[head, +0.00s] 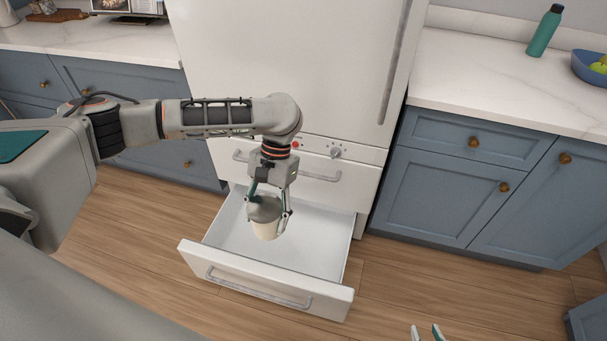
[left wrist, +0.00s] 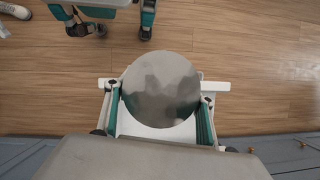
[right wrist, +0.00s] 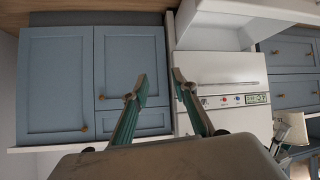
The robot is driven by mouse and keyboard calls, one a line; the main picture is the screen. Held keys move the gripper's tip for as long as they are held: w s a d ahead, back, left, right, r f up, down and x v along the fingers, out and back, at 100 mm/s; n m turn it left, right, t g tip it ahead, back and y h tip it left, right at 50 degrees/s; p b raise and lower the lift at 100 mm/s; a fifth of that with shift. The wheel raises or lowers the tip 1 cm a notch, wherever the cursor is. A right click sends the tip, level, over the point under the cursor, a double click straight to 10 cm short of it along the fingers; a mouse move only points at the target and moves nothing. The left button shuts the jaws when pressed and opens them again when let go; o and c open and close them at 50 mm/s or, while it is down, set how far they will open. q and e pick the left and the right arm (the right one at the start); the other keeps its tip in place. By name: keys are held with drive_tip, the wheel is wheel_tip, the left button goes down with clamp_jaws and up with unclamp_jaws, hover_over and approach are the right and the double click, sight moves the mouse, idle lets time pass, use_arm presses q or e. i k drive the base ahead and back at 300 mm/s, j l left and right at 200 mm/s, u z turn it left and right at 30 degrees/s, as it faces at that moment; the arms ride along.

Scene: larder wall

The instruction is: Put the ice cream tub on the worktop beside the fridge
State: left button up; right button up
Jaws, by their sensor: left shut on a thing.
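The ice cream tub (head: 266,228), pale with a grey lid, is in my left gripper (head: 268,207) above the open lower drawer of the fridge. In the left wrist view its round grey lid (left wrist: 161,88) lies between the two fingers. My left gripper is shut on the tub. My right gripper (right wrist: 157,82) is open and empty; its fingertips also show at the bottom edge of the head view (head: 427,333). The white fridge (head: 290,60) stands in the middle. The worktop (head: 490,85) to its right is white marble; another worktop (head: 110,42) is to its left.
The open drawer (head: 270,290) juts out over the wooden floor and looks empty. A green bottle (head: 545,30) and a blue fruit bowl (head: 590,68) stand at the right worktop's back and right. The worktop part nearest the fridge is clear. A board (head: 55,16) and a screen are on the left worktop.

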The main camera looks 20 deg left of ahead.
sight(476, 80)
drive_tip(key=i+l, duration=0.15)
drive_tip(key=l, duration=0.2)
drive_tip(key=i+l, duration=0.1)
drive_tip(key=l, duration=0.25)
drive_tip(key=i+l, duration=0.15)
drive_tip(key=l, duration=0.25)
drive_tip(key=i+l+u, duration=0.1)
drive_tip(key=l, duration=0.25)
drive_tip(key=i+l, duration=0.1)
drive_tip(key=l, duration=0.25)
drive_tip(key=i+l, duration=0.15)
drive_tip(key=l, duration=0.2)
